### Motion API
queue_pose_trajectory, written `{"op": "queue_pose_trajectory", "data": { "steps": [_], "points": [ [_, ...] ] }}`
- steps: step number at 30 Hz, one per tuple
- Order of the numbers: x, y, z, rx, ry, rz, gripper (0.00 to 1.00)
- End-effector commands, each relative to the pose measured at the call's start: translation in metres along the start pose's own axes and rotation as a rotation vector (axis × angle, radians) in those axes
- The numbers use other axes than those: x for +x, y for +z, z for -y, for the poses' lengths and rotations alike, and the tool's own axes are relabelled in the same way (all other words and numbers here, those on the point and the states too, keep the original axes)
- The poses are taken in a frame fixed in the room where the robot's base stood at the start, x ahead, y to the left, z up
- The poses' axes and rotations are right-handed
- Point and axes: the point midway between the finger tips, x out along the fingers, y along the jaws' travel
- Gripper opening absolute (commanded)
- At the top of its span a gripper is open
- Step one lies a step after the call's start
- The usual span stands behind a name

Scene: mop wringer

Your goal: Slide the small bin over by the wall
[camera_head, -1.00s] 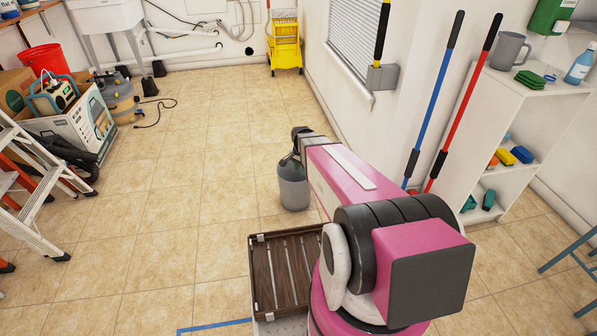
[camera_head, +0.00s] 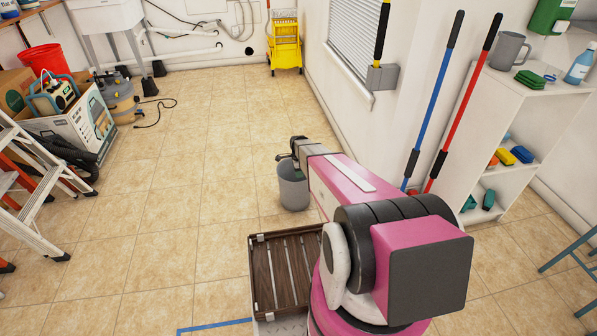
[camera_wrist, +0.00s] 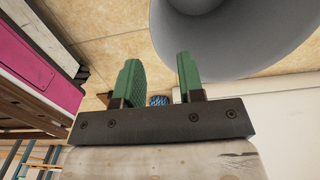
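The small bin (camera_head: 294,192) is grey and round. It stands upright on the tiled floor, left of the right-hand wall and its window. My gripper (camera_head: 282,157) is at the bin's rim on its far left side in the head view, and part of the rim is hidden by it. In the wrist view the two green fingers (camera_wrist: 160,82) stand apart with nothing between them. The bin (camera_wrist: 240,40) fills the top right there, and the right finger overlaps its edge. I cannot tell whether that finger touches it. The right-hand wall (camera_head: 340,125) has a clear base beyond the bin.
A yellow mop wringer (camera_head: 285,45) stands at the far wall. Blue (camera_head: 433,110) and red (camera_head: 463,110) handles lean by a white shelf (camera_head: 510,115) at right. A stepladder (camera_head: 40,180) and boxes are at left. Blue tape (camera_head: 215,327) lies near the front. The middle floor is clear.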

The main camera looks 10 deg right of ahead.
Motion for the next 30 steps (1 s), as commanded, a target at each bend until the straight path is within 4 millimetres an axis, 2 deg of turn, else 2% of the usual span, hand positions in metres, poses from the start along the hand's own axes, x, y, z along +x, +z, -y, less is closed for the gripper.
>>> {"op": "queue_pose_trajectory", "data": {
  "steps": [12,18,24,30],
  "points": [
    [0.065,0.000,0.002,-0.001,0.001,-0.001,0.36],
    [0.090,0.000,0.001,-0.001,0.000,-0.001,0.36],
    [0.101,0.000,0.001,-0.001,-0.001,-0.001,0.36],
    [0.102,0.000,0.000,-0.001,-0.001,-0.001,0.36]
  ]
}}
